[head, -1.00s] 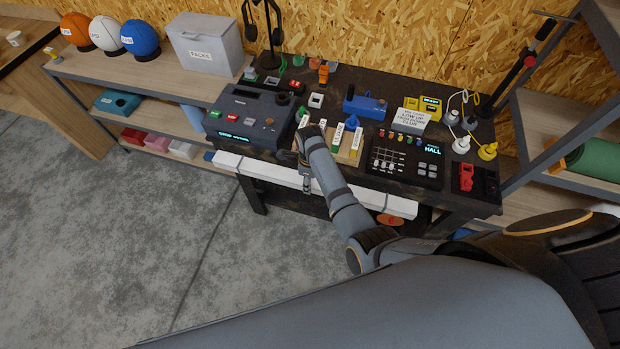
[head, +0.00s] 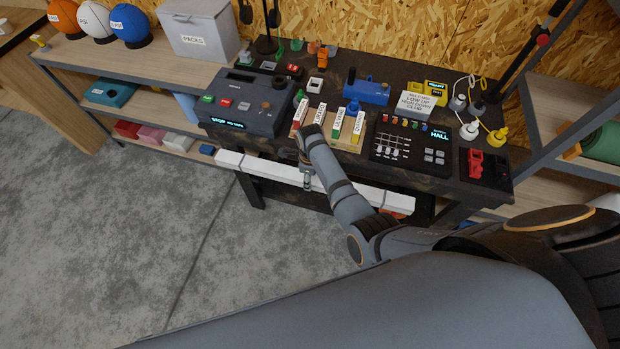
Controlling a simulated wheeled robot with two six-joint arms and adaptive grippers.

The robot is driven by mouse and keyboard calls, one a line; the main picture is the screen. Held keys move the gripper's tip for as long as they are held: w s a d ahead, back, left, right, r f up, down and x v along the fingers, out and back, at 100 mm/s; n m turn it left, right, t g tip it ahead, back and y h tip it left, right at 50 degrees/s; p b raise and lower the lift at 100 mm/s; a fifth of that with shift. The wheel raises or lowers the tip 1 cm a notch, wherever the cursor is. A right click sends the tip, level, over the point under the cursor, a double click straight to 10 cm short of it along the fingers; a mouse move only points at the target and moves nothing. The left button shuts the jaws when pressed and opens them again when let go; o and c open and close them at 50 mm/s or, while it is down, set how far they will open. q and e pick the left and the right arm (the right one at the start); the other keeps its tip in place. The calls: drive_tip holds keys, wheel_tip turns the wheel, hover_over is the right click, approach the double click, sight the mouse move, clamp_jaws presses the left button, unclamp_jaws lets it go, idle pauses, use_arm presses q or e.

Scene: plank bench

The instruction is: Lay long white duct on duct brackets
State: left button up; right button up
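The long white duct (head: 270,170) runs along the front of the bench, just below its top edge. Its right end (head: 398,202) shows past my forearm; the forearm hides part of its middle. Thin bracket-like marks show near its left part, but I cannot make out the brackets clearly or tell whether the duct rests on them. My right gripper (head: 308,180) points down at the duct's front face, near its middle. It is small and partly hidden by the wrist, so its grip is unclear. My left gripper is out of view.
The dark bench (head: 462,190) carries a grey tape console (head: 245,112), a wooden block with labelled pieces (head: 330,130), a black slider panel (head: 410,148) and a blue tool (head: 366,92). Shelves stand left and right. The concrete floor (head: 130,240) in front is clear.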

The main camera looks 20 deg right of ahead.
drive_tip(key=shift+w+f+b, duration=0.15)
drive_tip(key=shift+f+b, duration=0.65)
drive_tip(key=shift+f, duration=0.6)
drive_tip(key=o, duration=1.3)
drive_tip(key=shift+o, duration=0.9)
drive_tip(key=shift+s+f, duration=0.1)
drive_tip(key=shift+s, duration=0.15)
wheel_tip(320, 180, up, 12)
drive_tip(key=shift+w+r, duration=0.1)
